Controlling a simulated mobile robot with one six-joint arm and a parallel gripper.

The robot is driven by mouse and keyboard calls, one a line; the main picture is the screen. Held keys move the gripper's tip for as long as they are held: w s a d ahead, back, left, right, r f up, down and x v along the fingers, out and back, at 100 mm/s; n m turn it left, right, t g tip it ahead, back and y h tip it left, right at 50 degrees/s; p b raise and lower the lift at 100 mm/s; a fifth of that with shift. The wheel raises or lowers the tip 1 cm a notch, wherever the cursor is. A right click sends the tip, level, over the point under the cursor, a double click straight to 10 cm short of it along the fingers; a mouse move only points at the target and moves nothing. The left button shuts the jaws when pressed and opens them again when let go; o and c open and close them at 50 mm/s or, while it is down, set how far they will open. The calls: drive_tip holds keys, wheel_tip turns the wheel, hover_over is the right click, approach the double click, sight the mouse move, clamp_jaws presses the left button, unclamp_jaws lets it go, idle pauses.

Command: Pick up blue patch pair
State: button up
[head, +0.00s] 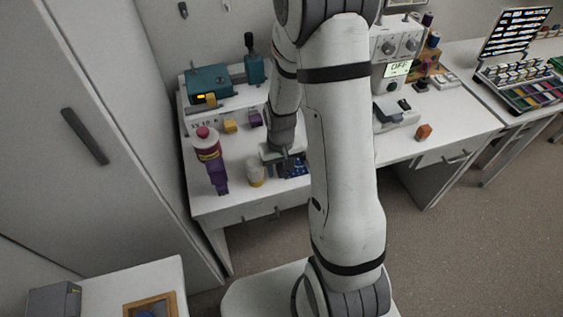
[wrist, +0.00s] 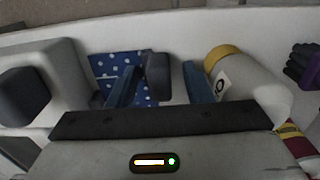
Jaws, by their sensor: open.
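The blue patch pair (head: 298,168) lies on the white table, partly hidden by my arm and gripper in the head view. In the wrist view it shows as blue cloth with white dots (wrist: 108,63), mostly left of and behind the left finger. My gripper (head: 284,157) is just above the table beside the cloth. In the wrist view my gripper (wrist: 160,70) has its two bluish fingers apart. A dark grey block (wrist: 157,75) shows between them; I cannot tell what it is. I cannot tell whether the fingers touch the cloth.
A white jar with a yellow part (head: 255,173) stands close left of my gripper; it also shows in the wrist view (wrist: 245,85). A purple and pink bottle (head: 210,160) is farther left. An orange block (head: 423,132) sits at right, with clear tabletop around it.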

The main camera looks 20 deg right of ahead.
clamp_jaws()
idle(0.5)
wheel_tip(320, 180, up, 10)
drive_tip(key=shift+r, duration=0.1)
idle(0.5)
